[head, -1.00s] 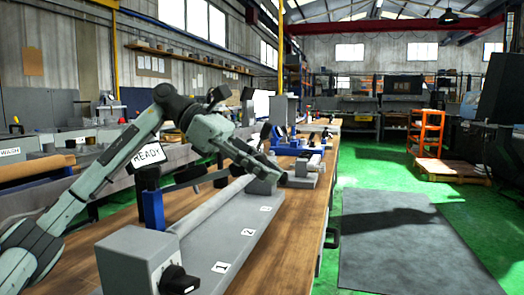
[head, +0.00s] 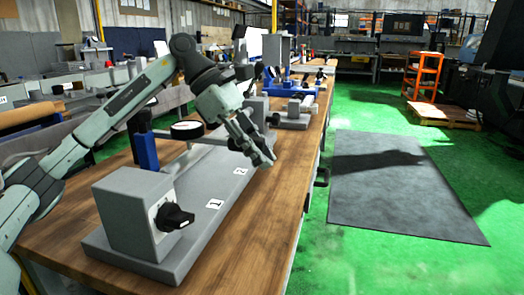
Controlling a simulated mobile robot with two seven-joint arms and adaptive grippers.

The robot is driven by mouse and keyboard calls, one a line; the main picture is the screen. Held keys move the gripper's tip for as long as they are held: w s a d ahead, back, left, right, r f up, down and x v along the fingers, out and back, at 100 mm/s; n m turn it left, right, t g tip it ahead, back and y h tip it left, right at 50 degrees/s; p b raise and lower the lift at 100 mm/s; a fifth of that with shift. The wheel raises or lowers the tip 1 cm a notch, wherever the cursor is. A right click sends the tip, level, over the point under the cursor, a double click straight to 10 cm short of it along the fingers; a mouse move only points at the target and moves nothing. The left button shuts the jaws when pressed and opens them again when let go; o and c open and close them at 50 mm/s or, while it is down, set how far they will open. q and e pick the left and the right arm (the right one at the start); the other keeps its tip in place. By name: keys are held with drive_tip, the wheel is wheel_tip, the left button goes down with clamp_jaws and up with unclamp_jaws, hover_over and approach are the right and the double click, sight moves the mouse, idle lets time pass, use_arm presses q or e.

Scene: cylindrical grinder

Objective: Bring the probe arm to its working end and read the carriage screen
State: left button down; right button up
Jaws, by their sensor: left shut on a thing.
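A grey fixture base (head: 180,240) lies along the wooden bench, with labels 1 and 2 on its front. A grey block with a black knob (head: 173,217) stands at its near end. A blue post (head: 146,152) rises behind the block. A round white-faced dial (head: 187,130) sits beside the post, and a light bar, seemingly the probe arm (head: 215,138), runs from there toward my gripper. My left gripper (head: 266,157) points down and right over the base beyond label 2, shut; its fingers hide what they grasp. The carriage screen's face does not show. My right gripper is out of view.
More grey and blue fixtures stand farther along the bench (head: 268,212). A dark mat (head: 395,185) covers part of the green floor to the right. An orange rack (head: 423,75) stands at the back right.

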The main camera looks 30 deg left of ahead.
sight(225, 139)
use_arm(q)
drive_tip(key=shift+s+f, duration=0.1)
drive_tip(key=shift+f, duration=0.2)
drive_tip(key=c, duration=1.3)
unclamp_jaws()
drive_tip(key=shift+o, duration=0.4)
drive_tip(key=shift+r, duration=0.1)
drive_tip(key=shift+a+r, duration=0.1)
drive_tip(key=v, duration=1.1)
drive_tip(key=shift+a+r, duration=0.2)
drive_tip(key=shift+r, duration=0.15)
drive_tip(key=shift+d+f, duration=0.1)
